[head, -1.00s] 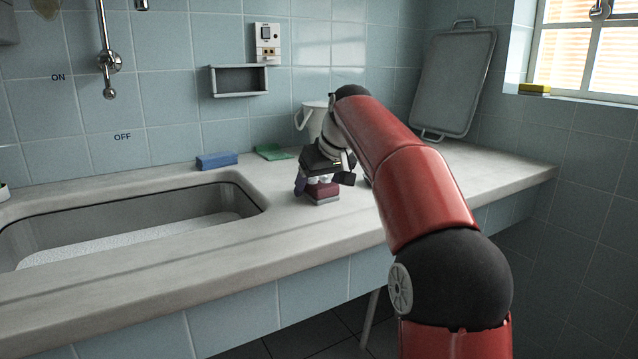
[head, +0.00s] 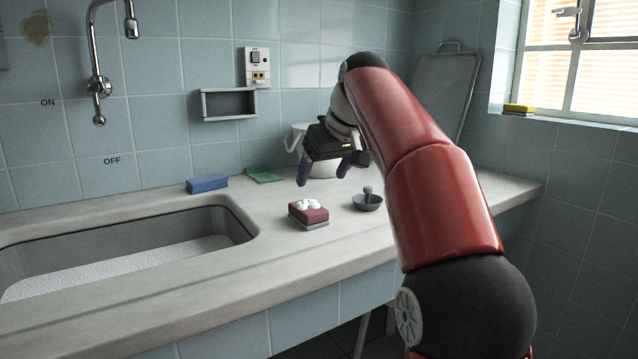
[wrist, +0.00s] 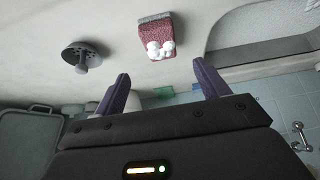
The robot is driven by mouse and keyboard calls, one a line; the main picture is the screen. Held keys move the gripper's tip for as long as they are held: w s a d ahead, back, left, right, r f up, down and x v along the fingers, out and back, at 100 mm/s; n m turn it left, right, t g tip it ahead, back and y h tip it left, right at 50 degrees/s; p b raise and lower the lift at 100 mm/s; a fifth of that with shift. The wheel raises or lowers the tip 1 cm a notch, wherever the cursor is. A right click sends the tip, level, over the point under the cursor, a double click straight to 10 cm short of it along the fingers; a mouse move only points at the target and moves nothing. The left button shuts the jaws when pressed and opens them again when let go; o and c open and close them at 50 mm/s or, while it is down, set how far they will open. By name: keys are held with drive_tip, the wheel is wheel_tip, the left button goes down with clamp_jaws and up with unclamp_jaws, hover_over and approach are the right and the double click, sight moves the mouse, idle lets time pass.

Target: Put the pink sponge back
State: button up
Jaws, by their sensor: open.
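The pink sponge (head: 308,214) lies on the counter right of the sink, with a grey layer at its base and white foam on top. It also shows in the wrist view (wrist: 154,34), apart from the fingers. My gripper (head: 324,175) is open and empty, raised above the counter behind the sponge. In the wrist view its two purple fingers (wrist: 162,88) are spread with nothing between them. A grey wall holder (head: 229,104) with an open front hangs on the tiles and looks empty.
A grey sink plug (head: 368,201) sits right of the sponge. A blue sponge (head: 207,184) and green cloth (head: 263,175) lie near the wall. A white pot (head: 318,165) stands behind my gripper. The sink (head: 120,245) is at left; a yellow sponge (head: 518,109) is on the windowsill.

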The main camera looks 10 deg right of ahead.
drive_tip(key=shift+s+r, duration=0.15)
drive_tip(key=shift+r, duration=0.1)
drive_tip(key=shift+s, duration=0.1)
drive_tip(key=s+a+f+m+h, duration=0.1)
drive_tip(key=s+f, duration=1.2)
drive_tip(key=s, duration=0.2)
drive_tip(key=s+a+f+m+h, duration=0.1)
drive_tip(key=s+f+m, duration=0.1)
drive_tip(key=s+f, duration=1.1)
drive_tip(key=s, duration=0.3)
drive_tip(key=shift+s+m+g, duration=0.25)
drive_tip(key=shift+m+g, duration=0.05)
